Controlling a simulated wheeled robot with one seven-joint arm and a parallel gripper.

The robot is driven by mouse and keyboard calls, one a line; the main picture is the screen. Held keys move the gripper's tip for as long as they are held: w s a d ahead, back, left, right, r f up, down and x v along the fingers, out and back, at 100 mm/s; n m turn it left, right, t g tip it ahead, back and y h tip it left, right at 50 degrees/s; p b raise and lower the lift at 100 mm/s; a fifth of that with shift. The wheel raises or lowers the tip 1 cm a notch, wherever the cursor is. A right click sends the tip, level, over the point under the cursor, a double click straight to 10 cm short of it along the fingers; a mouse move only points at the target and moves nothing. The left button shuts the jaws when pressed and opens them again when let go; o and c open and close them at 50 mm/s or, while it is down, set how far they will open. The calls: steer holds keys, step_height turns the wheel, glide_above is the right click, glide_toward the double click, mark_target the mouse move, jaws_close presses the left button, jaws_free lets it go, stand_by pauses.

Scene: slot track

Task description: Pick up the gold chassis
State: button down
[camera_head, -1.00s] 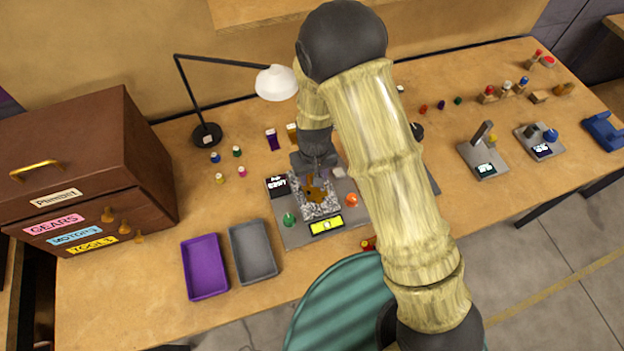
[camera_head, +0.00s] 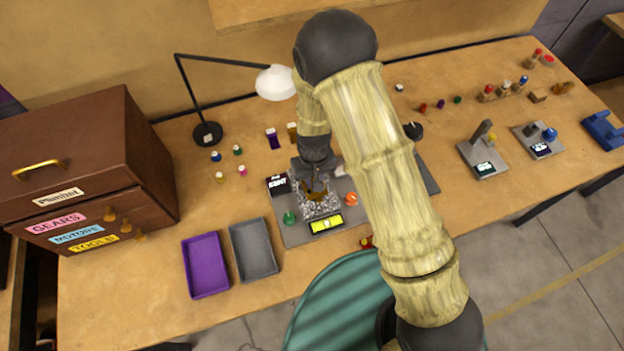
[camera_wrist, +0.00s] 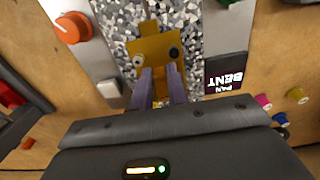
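The gold chassis (camera_head: 316,196) lies on a speckled grey pad (camera_head: 309,210) in the middle of a grey station on the bench. My gripper (camera_head: 317,184) is low over the chassis. In the wrist view the two purple-grey fingers of my gripper (camera_wrist: 160,76) stand apart, with gold showing between them. They overlap the near part of the chassis. I cannot tell whether either finger touches it.
A "BENT" display (camera_wrist: 226,74), an orange knob (camera_wrist: 72,27) and a white button (camera_wrist: 109,88) flank the pad. A green knob (camera_head: 289,217) and yellow display (camera_head: 326,225) are in front. Purple (camera_head: 206,264) and grey (camera_head: 253,249) trays lie left. A lamp (camera_head: 276,83) stands behind.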

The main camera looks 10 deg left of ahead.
stand_by(0.3)
step_height(320, 180, up, 10)
steer(key=b, duration=0.1)
stand_by(0.4)
stand_by(0.4)
